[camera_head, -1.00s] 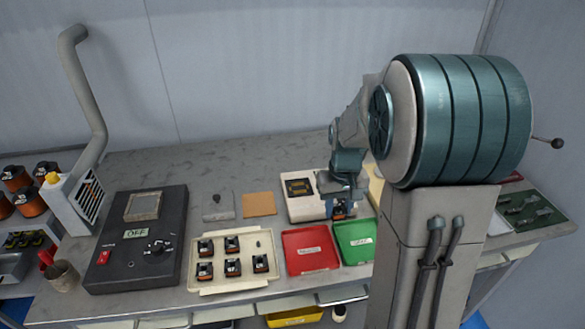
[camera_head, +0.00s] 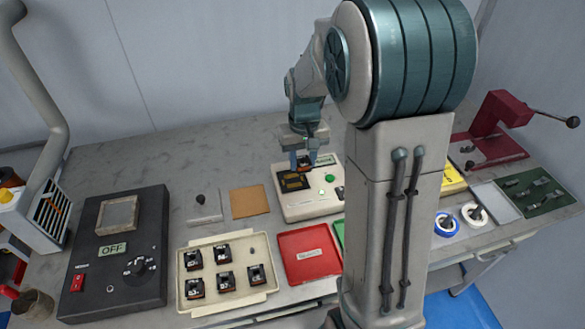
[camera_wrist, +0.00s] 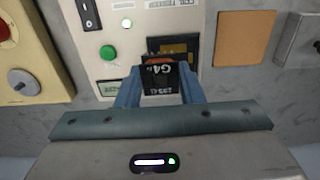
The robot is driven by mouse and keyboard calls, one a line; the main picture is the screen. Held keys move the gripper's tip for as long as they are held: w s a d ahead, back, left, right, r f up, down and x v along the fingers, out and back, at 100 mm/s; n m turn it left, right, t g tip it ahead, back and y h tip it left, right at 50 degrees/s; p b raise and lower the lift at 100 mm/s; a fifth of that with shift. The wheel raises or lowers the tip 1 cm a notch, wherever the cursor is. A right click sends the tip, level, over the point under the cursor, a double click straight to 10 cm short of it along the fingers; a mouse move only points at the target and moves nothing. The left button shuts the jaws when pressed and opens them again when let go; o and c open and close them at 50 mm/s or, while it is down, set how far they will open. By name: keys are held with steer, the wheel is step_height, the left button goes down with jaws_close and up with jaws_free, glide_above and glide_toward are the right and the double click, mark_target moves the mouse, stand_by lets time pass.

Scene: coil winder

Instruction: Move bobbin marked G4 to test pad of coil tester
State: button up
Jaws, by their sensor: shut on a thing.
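My gripper (camera_head: 305,164) is shut on the bobbin marked G4 (camera_wrist: 160,77), a dark piece with orange winding and the G4 label facing the wrist camera. The coil tester (camera_head: 310,206) is a cream box with a green button and small screen. Its dark test pad (camera_head: 294,182) is at its left part; it also shows in the wrist view (camera_wrist: 181,47). In the wrist view the bobbin overlaps the pad's lower left edge. In the head view it hangs at the pad's back right. I cannot tell whether it touches the tester.
A cream tray (camera_head: 265,297) holds several bobbins at the front. A red tray (camera_head: 310,262) and a partly hidden green tray (camera_head: 338,235) lie before the tester. A tan mat (camera_head: 250,202) and a black control box (camera_head: 112,283) stand to the left.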

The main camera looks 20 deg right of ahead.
mark_target(293, 181)
steer(key=shift+w+a+f, duration=0.85)
steer(key=shift+w+a, duration=0.15)
steer(key=shift+f+p, duration=0.3)
steer(key=shift+f, duration=1.7)
steer(key=shift+f, duration=0.1)
steer(key=shift+f, duration=0.2)
steer(key=o, duration=1)
steer(key=shift+r, duration=0.1)
steer(key=shift+r, duration=0.15)
